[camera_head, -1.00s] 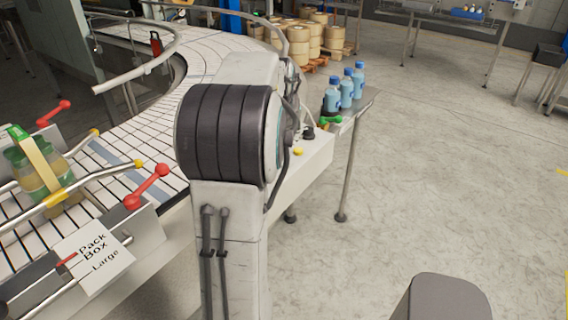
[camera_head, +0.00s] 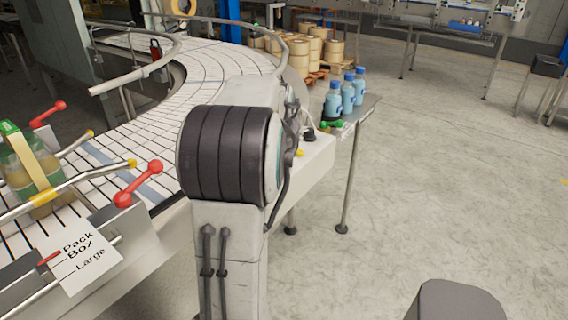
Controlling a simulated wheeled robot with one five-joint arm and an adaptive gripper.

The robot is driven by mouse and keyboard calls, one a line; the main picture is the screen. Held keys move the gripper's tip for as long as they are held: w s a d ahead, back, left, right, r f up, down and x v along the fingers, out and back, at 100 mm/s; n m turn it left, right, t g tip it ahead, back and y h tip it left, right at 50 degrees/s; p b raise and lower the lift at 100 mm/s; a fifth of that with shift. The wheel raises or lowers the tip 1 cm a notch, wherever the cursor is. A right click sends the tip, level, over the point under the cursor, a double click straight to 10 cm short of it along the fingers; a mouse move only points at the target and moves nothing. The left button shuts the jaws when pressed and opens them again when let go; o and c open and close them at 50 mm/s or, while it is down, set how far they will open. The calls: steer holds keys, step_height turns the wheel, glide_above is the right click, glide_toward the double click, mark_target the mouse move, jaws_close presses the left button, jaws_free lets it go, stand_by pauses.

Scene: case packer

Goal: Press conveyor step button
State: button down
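A small yellow button (camera_head: 299,153) shows on the side of the white conveyor frame (camera_head: 318,165), just right of my arm. A black knob-like part (camera_head: 309,135) stands above it, and green parts (camera_head: 332,124) sit farther right at the bottle table's edge. I cannot tell which of these is the step button. My arm rises in the middle of the view and covers part of the conveyor. My gripper is hidden behind my arm or out of view, so its distance to the button does not show.
The white slatted conveyor (camera_head: 165,115) curves away at the left with metal rails and red-knobbed handles (camera_head: 138,185). A "Pack Box Large" sign (camera_head: 80,262) is at lower left. Blue bottles (camera_head: 347,92) stand on a side table (camera_head: 362,108).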

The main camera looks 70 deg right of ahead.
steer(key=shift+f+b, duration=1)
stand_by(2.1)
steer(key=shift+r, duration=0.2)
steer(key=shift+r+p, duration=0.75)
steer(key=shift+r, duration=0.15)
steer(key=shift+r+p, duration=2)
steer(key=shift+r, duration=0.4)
